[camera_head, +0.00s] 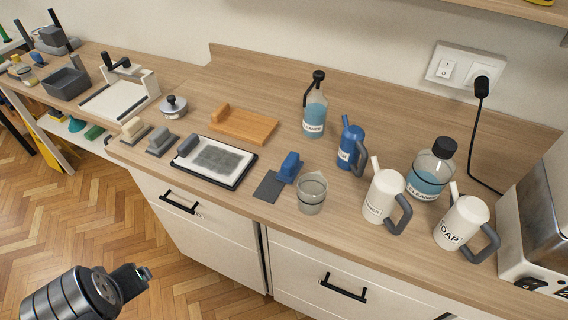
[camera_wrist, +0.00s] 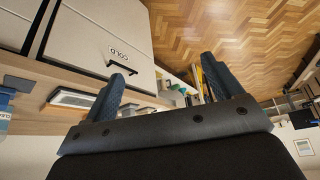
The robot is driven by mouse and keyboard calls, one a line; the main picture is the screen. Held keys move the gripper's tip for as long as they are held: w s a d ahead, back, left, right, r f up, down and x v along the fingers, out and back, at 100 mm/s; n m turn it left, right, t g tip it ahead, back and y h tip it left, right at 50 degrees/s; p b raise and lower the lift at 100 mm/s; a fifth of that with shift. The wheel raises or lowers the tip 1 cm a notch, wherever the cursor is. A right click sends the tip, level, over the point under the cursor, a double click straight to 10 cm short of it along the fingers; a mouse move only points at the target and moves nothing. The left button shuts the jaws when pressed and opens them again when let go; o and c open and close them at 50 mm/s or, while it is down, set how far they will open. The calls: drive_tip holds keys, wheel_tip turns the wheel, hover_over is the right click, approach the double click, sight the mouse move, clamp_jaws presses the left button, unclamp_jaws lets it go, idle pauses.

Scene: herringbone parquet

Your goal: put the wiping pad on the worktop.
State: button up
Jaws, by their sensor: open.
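The worktop (camera_head: 255,205) is a long wood-coloured counter in the head view. Which thing is the wiping pad is not certain. A blue block with a raised grip (camera_head: 289,168) stands on it beside a flat dark grey square (camera_head: 268,187). A grey block (camera_head: 187,146) rests at the left end of a black-rimmed tray (camera_head: 205,181) with a smudged white surface. My gripper (camera_head: 139,275) is in front of the counter, over the floor, at the lower left. In the wrist view my gripper (camera_wrist: 165,57) has its fingers apart with nothing between them.
Beige (camera_head: 132,127) and grey (camera_head: 160,141) blocks on plates stand left of the tray. A wooden board (camera_head: 244,124) lies behind. A clear beaker (camera_head: 312,192), jugs (camera_head: 385,195) and cleaner bottles (camera_head: 314,115) crowd the right. Bare worktop shows along the front edge.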

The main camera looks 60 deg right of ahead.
sight(290, 165)
drive_tip(key=shift+d+r, duration=0.1)
drive_tip(key=c, duration=0.5)
drive_tip(key=d+r+m, duration=0.1)
drive_tip(key=d, duration=0.1)
drive_tip(key=w+d+r+m+g, duration=0.1)
drive_tip(key=d, duration=0.1)
drive_tip(key=w+d+r+m, duration=0.1)
drive_tip(key=d, duration=0.1)
drive_tip(key=shift+d+r, duration=0.2)
drive_tip(key=shift+d, duration=0.15)
clamp_jaws()
drive_tip(key=s+d+r+m+g+y, duration=0.1)
drive_tip(key=s+d+m+g, duration=0.2)
drive_tip(key=d, duration=0.8)
drive_tip(key=s+d+r+m, duration=0.15)
drive_tip(key=d+m, duration=0.25)
drive_tip(key=d, duration=0.7)
drive_tip(key=s+d+f+m+y, duration=0.1)
drive_tip(key=s+d+f+m, duration=0.2)
drive_tip(key=s+d, duration=0.6)
drive_tip(key=shift+g, duration=0.4)
drive_tip(key=f, duration=0.9)
drive_tip(key=shift+a+f, duration=0.2)
drive_tip(key=shift+f, duration=0.1)
drive_tip(key=d, duration=0.3)
drive_tip(key=shift+w+f, duration=0.1)
drive_tip(key=shift+f, duration=0.15)
drive_tip(key=shift+d, duration=0.55)
